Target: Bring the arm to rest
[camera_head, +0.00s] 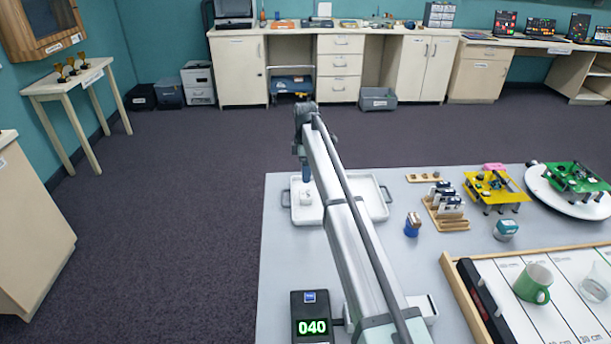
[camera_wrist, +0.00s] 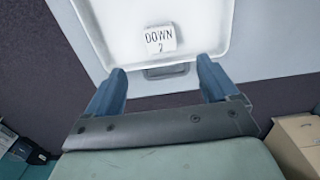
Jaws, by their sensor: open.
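My gripper (camera_wrist: 160,88) is open in the wrist view, its two blue fingers apart with nothing between them. In the head view my arm reaches out over the grey table, and the gripper (camera_head: 306,172) is mostly hidden behind the arm at the tray's left part. A white tray (camera_head: 375,205) with dark handles lies below it and also shows in the wrist view (camera_wrist: 110,30). A small white block (camera_wrist: 160,39) marked "DOWN 2" sits in the tray, just beyond the fingertips; in the head view it is the white block (camera_head: 307,197).
A display reading 040 (camera_head: 312,317) stands at the table's front left. Open floor lies left.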

